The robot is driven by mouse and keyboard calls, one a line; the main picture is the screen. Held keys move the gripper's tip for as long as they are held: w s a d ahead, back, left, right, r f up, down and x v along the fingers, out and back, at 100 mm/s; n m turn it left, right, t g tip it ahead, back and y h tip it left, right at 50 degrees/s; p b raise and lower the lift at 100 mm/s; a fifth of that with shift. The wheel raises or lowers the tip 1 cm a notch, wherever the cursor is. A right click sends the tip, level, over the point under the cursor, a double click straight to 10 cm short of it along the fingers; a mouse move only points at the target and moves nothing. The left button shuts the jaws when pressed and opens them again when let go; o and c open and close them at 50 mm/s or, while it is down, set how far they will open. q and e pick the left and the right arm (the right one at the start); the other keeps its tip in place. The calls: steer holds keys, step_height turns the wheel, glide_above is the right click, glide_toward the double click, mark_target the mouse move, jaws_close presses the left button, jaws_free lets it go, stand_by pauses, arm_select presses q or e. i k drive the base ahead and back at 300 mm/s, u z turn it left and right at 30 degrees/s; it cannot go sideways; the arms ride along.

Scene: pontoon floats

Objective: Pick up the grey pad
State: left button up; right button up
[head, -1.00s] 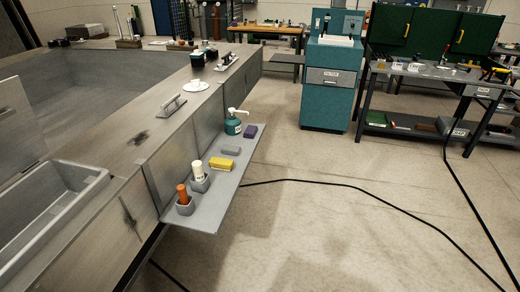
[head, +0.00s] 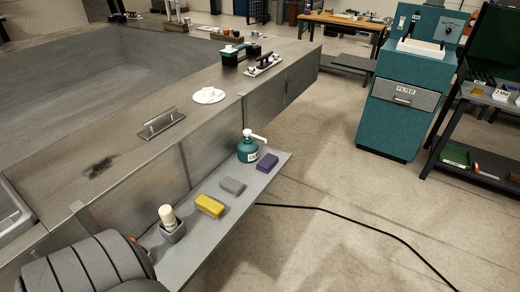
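The grey pad (head: 232,186) is a small flat block on the narrow grey side shelf (head: 215,236). It lies between a yellow block (head: 210,206) and a purple block (head: 267,162), apart from both. Nothing covers it. A dark, ribbed part of my own arm shows at the lower left of the head view, over the near end of the shelf. Neither gripper's fingers are in view.
A green pump bottle (head: 248,150) stands behind the pad, and a white-capped bottle sits in a grey holder (head: 171,228) nearer. The metal bench wall (head: 202,150) borders the shelf's left side. A black cable (head: 340,213) crosses the open floor at right.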

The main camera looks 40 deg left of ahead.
mark_target(235, 187)
steer(key=i, duration=2.55)
steer(key=u, duration=2.65)
